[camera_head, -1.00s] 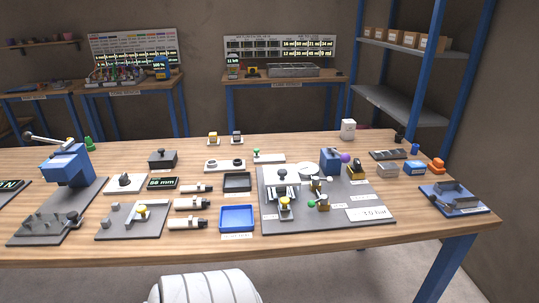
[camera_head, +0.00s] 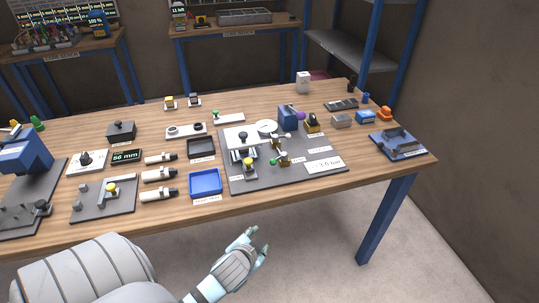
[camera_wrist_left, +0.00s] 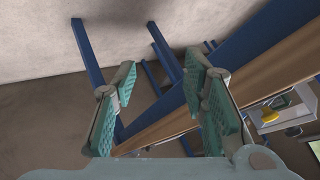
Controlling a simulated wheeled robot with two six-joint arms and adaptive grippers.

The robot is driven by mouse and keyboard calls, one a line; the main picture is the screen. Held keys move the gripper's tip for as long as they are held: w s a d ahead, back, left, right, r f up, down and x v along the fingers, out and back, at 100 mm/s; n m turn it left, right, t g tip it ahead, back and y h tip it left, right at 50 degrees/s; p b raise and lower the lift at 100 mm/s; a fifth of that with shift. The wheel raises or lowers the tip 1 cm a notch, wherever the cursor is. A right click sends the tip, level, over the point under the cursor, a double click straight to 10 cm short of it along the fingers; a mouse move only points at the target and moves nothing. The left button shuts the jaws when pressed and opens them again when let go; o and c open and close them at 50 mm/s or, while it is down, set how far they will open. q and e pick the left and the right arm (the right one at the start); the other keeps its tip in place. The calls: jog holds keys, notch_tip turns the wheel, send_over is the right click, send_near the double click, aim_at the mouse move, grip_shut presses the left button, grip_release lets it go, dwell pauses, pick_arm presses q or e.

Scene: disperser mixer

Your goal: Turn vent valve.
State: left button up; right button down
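A dark grey panel (camera_head: 225,184) lies on the table right of the middle. It carries a small valve with a green-tipped handle (camera_head: 273,161), brass fittings (camera_head: 284,159), a yellow knob (camera_head: 249,163), a round white gauge (camera_head: 266,127) and a blue block with a purple knob (camera_head: 299,115). The labels are too small to read, so I cannot tell which part is the vent valve. My left gripper (camera_head: 257,242) is open and empty, in front of the table's front edge and apart from the panel. Its spread fingers also show in the left wrist view (camera_wrist_left: 160,100). My right gripper is out of view.
A blue tray (camera_head: 205,196) and a black tray (camera_head: 201,156) sit left of the panel. A blue fixture (camera_head: 398,145) stands near the right end. The table's front edge (camera_head: 330,181) lies between my gripper and the panel. Open floor shows below it.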

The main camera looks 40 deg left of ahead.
pick_arm(q)
jog(key=w+a+r+m+t, duration=0.1)
jog(key=w+r+m+t, duration=0.1)
jog(key=w+r+t, duration=0.5)
jog(key=w+a+r+m+t, duration=0.1)
jog(key=w+r+m, duration=0.3)
jog(key=r, duration=0.6)
jog(key=w+d+r+m+t+h, duration=0.1)
jog(key=w+d+r+m+h, duration=0.3)
jog(key=r+m+h, duration=0.4)
jog(key=w+d+r+m+t+h, duration=0.1)
jog(key=w+d+r+m+h, duration=0.35)
jog(key=r+m, duration=0.4)
jog(key=m+g+y+p, duration=0.1)
jog(key=m+g+y, duration=0.6)
jog(key=m+g, duration=0.5)
send_near(272, 160)
jog(key=w+f, duration=0.1)
jog(key=f, duration=0.1)
jog(key=w+f+n+g, duration=0.1)
jog(key=w+f, duration=0.1)
jog(key=w+d+f+n+g+b, duration=0.1)
jog(key=f, duration=0.1)
jog(key=shift+w+f, duration=0.25)
jog(key=shift+w, duration=0.1)
jog(key=shift+w+f, duration=0.15)
jog(key=shift+f, duration=0.3)
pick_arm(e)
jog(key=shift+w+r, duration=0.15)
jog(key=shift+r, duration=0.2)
